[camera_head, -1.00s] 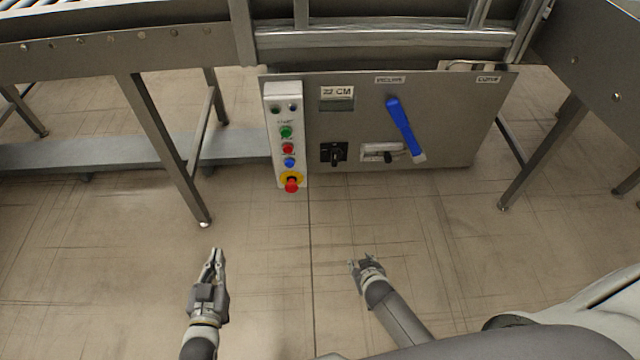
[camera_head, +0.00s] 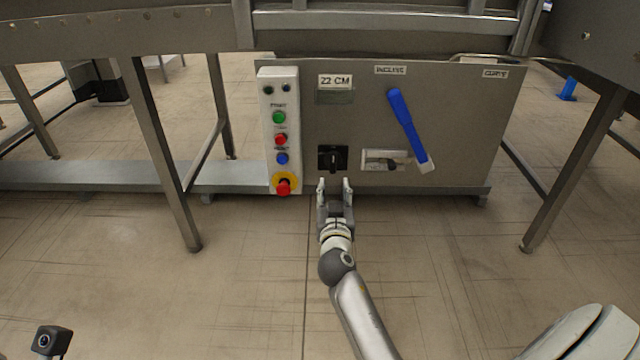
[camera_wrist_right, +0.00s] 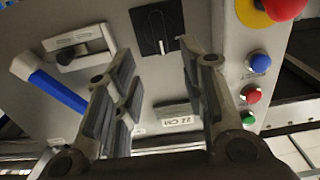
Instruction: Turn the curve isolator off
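A grey control panel (camera_head: 455,130) carries a small "CURVE" label (camera_head: 495,73) at its upper right and an "INCLINE" label (camera_head: 390,70) nearer the middle. Below "INCLINE" is a blue lever (camera_head: 405,120), slanting down to the right. A black rotary switch (camera_head: 333,158) sits low on the panel; it also shows in the right wrist view (camera_wrist_right: 150,22), its knob pointing toward the fingers. My right gripper (camera_head: 334,184) is open and empty, just below and in front of this switch; its fingers (camera_wrist_right: 158,75) show apart in the wrist view. My left gripper is out of view.
A button strip (camera_head: 268,100) with green, red and blue buttons and a red emergency stop (camera_head: 284,187) is left of the switch. A white latch plate (camera_head: 384,160) is to its right. Conveyor legs (camera_head: 165,150) flank the panel. The floor before it is clear.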

